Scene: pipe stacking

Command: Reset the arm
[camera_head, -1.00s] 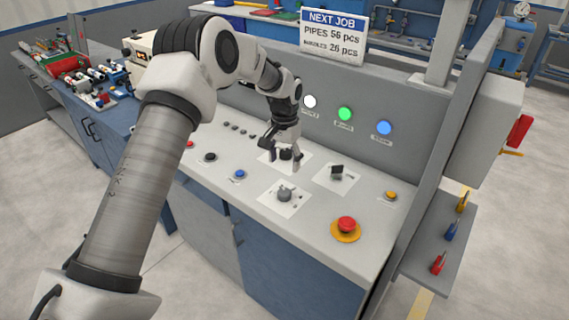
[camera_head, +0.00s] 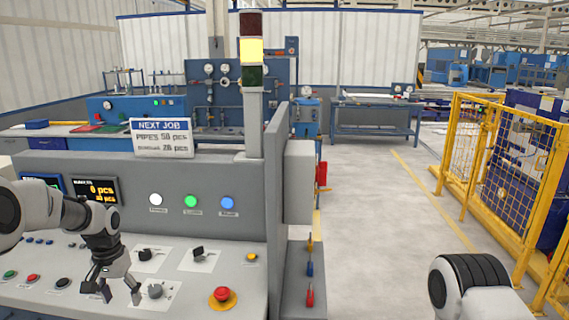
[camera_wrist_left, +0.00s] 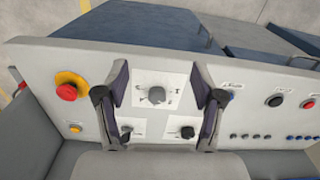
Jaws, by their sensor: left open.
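My left arm comes in from the left edge of the head view over the grey control panel (camera_head: 200,291). Its gripper (camera_head: 115,295) points down at the panel, open and empty. In the left wrist view the two fingers (camera_wrist_left: 160,72) stand wide apart. A grey rotary knob (camera_wrist_left: 156,95) on a white plate shows between them; the knob is also just right of the gripper in the head view (camera_head: 155,291). I cannot tell how high the fingers are above the panel. A white and black link of my right arm shows at the lower right; its gripper is out of view.
A red mushroom button (camera_head: 222,294) on a yellow base sits right of the knob. Two black switches stand behind it. A stack light (camera_head: 252,50) rises from the panel's right end. Open floor (camera_head: 375,230) lies between the panel and a yellow fence (camera_head: 500,160).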

